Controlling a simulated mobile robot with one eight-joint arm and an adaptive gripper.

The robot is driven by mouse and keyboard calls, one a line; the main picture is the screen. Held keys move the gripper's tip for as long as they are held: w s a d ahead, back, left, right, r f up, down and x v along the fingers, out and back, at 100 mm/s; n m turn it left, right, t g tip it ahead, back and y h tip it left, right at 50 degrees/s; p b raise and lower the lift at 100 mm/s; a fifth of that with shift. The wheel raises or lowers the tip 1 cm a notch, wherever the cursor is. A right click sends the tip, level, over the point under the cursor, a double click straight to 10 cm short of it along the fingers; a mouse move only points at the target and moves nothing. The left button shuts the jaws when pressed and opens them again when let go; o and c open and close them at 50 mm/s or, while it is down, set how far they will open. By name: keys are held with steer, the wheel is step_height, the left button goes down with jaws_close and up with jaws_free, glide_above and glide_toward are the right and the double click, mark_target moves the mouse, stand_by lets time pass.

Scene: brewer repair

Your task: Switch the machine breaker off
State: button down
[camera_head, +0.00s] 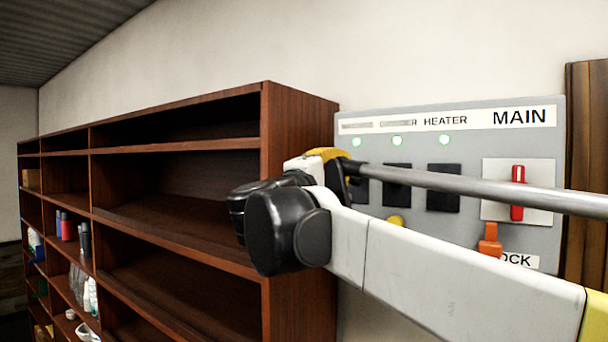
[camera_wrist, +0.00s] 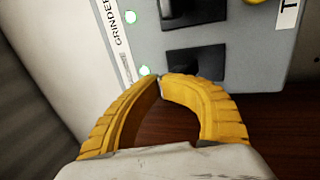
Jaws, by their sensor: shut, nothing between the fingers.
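A grey breaker panel (camera_head: 470,155) is on the wall at the right of the head view. It has a row of black switches under lit green lights (camera_head: 397,141). The leftmost label (camera_head: 357,126) is too blurred to read. The leftmost switch (camera_head: 361,190) is partly hidden by my arm; it seems to be the lower switch (camera_wrist: 195,62) in the wrist view. The GRINDER switch (camera_wrist: 190,10) is above it there. My gripper (camera_wrist: 160,79) is shut and empty, its yellow fingertips at the lower switch's left end. I cannot tell whether they touch it.
A red MAIN handle (camera_head: 517,192) and an orange lock piece (camera_head: 490,240) are at the panel's right. The HEATER switch (camera_head: 443,188) is left of them. A brown shelf unit (camera_head: 300,130) stands close to the panel's left, holding bottles. A wooden board (camera_head: 588,150) borders the right.

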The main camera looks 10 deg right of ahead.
steer(key=shift+d+f, duration=0.1)
steer(key=shift+f, duration=0.05)
steer(key=shift+f+b, duration=1.25)
steer(key=shift+f, duration=0.6)
steer(key=shift+s+r, duration=0.1)
steer(key=shift+r, duration=0.05)
steer(key=s+a+p, duration=0.1)
steer(key=s+a, duration=0.5)
steer(key=shift+s+a+r, duration=0.3)
steer(key=shift+a+r, duration=0.05)
steer(key=shift+r, duration=0.1)
stand_by(0.3)
